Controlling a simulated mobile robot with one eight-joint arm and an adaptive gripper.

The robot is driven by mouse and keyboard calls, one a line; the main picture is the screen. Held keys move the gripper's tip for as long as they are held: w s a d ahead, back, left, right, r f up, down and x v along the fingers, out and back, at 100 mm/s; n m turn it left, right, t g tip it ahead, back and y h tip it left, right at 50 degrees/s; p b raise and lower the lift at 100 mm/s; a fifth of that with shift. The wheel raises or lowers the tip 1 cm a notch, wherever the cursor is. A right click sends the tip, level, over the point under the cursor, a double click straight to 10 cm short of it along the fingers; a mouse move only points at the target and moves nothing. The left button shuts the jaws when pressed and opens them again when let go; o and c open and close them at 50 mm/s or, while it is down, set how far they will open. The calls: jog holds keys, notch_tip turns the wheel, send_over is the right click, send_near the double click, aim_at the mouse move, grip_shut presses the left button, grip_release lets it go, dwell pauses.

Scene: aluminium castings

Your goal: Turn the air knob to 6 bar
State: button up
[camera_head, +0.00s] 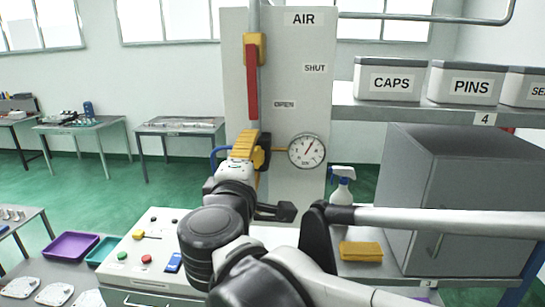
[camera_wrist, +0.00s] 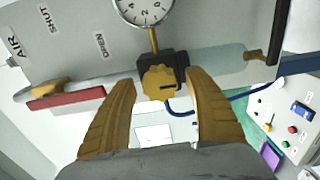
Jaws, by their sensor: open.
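The yellow air knob (camera_wrist: 160,84) sits on a dark regulator block on the pipe. In the head view my gripper mostly hides it. My gripper (camera_wrist: 160,77) is open, one yellow finger on each side of the knob, with a small gap showing on both sides. It also shows in the head view (camera_head: 243,146), up at the regulator. The gauge (camera_wrist: 143,8) is cut off at the top of the wrist view.
A red lever (camera_head: 251,82) lies along the pipe on the AIR panel (camera_head: 285,50), beside SHUT and OPEN labels. A grey cabinet (camera_head: 455,190), spray bottle (camera_head: 342,190) and yellow sponge (camera_head: 361,251) are at right. A white button box (camera_head: 140,245) is lower left.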

jog(key=shift+s, duration=0.1)
jog(key=s, duration=1.1)
jog(key=shift+s, duration=0.4)
jog(key=w+d+f+m+g+h+b, duration=0.1)
jog(key=d+f+m+g+b, duration=0.1)
jog(key=d+f+b, duration=0.6)
jog(key=w+d+f+m+g+h+b, duration=0.1)
jog(key=d+f+m+g+b, duration=0.2)
jog(key=f, duration=0.8)
jog(key=w+d+f+m+g+h+b, duration=0.15)
jog(key=d+f+b, duration=0.25)
jog(key=d+f, duration=0.5)
jog(key=s+d+f+m+g+y+b, duration=0.1)
jog(key=s+d+f+m+b, duration=0.2)
jog(key=f+b, duration=0.3)
jog(key=s+d+f+m+g+y+b, duration=0.1)
jog(key=f+b, duration=0.5)
jog(key=f, duration=0.8)
jog(key=s+d+f+m+g+y+b, duration=0.1)
jog(key=s+d+f+m+g+b, duration=0.1)
jog(key=s+d+f+m+b, duration=0.2)
notch_tip(320, 180, down, 7)
jog(key=m+b, duration=0.3)
jog(key=shift+s+d, duration=0.3)
jog(key=shift+s, duration=0.1)
